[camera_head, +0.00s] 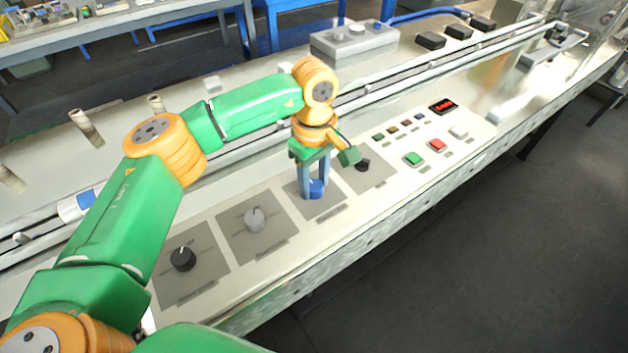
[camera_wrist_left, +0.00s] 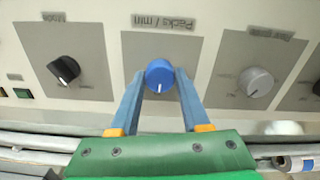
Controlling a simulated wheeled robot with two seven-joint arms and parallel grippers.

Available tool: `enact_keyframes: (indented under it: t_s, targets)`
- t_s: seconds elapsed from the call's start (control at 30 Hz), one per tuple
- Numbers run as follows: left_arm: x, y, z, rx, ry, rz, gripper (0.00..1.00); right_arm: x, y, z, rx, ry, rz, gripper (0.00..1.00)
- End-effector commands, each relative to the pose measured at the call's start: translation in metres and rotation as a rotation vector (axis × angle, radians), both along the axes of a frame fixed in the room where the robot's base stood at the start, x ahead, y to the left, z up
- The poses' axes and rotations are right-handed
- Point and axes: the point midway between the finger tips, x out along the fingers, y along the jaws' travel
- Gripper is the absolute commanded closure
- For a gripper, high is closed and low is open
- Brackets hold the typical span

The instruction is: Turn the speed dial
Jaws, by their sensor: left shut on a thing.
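The blue speed dial (camera_head: 317,187) sits on a grey square plate of the machine's panel. In the left wrist view the blue dial (camera_wrist_left: 159,76) is under a label reading "Packs / min", with a white mark pointing toward the gripper's palm. My left gripper (camera_head: 313,190) reaches down from above, its two blue-grey fingers on either side of the dial and shut on it. My right gripper is in neither view.
A black knob (camera_head: 363,165) is right of the blue dial; a grey knob (camera_head: 255,219) and another black knob (camera_head: 182,259) are left. A rail runs behind.

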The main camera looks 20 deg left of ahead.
Motion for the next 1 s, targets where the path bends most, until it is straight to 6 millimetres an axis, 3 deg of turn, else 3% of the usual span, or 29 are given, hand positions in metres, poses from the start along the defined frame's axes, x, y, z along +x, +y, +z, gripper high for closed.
enact_keyframes:
  t_s: [0.57, 0.6, 0.7, 1.0]
  targets:
    - [-0.0013, -0.0002, -0.0018, 0.001, 0.006, -0.029, 1.00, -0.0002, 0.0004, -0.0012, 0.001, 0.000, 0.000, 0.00]
    - [-0.0013, -0.0002, -0.0018, 0.001, 0.006, -0.029, 0.46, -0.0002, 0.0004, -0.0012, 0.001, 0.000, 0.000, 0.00]
    - [-0.0011, -0.0001, -0.0015, 0.001, 0.005, -0.029, 0.24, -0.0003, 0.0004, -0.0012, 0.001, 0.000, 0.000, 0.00]
    - [-0.0001, -0.0002, 0.0017, 0.001, 0.001, -0.028, 0.24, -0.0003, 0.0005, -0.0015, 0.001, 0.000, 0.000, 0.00]
